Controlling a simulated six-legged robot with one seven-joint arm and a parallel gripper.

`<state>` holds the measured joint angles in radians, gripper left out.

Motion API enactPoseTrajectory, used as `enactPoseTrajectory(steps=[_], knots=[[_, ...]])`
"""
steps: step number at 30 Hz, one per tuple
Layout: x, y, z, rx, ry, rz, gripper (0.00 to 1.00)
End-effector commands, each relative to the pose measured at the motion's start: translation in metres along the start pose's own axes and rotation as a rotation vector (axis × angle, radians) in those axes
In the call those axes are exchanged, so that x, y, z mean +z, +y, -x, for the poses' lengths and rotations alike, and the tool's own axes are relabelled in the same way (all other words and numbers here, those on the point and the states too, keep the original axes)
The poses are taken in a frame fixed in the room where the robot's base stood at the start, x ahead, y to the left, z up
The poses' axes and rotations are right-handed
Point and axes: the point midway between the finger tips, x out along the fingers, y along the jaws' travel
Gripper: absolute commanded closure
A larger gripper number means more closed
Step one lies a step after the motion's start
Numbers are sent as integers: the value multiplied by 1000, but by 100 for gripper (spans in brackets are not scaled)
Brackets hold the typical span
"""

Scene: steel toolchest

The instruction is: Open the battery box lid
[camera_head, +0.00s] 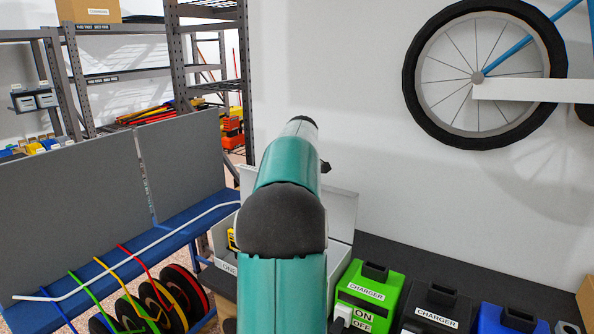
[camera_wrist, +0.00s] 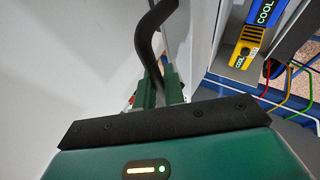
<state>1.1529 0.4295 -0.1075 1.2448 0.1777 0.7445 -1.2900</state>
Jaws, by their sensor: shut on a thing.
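The battery box (camera_head: 222,238) is a pale grey box at the left end of the dark bench in the head view. A pale panel (camera_head: 342,213), which looks like its lid, stands raised behind my arm. In the wrist view the box interior holds a yellow and blue item (camera_wrist: 247,48) marked COOL. My gripper (camera_wrist: 160,88) has green fingers shut on a black curved handle (camera_wrist: 148,42), beside a pale grey panel (camera_wrist: 203,35). In the head view my arm hides the gripper, the handle and much of the box.
Green (camera_head: 383,279), black (camera_head: 436,298) and blue (camera_head: 510,318) chargers stand right of the box. A bicycle wheel (camera_head: 484,72) hangs on the wall above. A blue rack (camera_head: 190,212) with coloured reels is at the left.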

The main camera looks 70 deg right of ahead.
Motion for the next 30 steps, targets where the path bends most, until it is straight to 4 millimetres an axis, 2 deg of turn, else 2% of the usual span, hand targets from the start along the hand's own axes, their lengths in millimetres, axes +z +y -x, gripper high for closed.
enactPoseTrajectory(steps=[20, 21, 23, 30], knots=[[-2, -1, 2, 3, 2, 2, 100], [-2, -1, 2, 3, 2, 2, 88], [-2, -1, 2, 2, 2, 2, 79], [-1, -1, 2, 2, 1, 1, 79]])
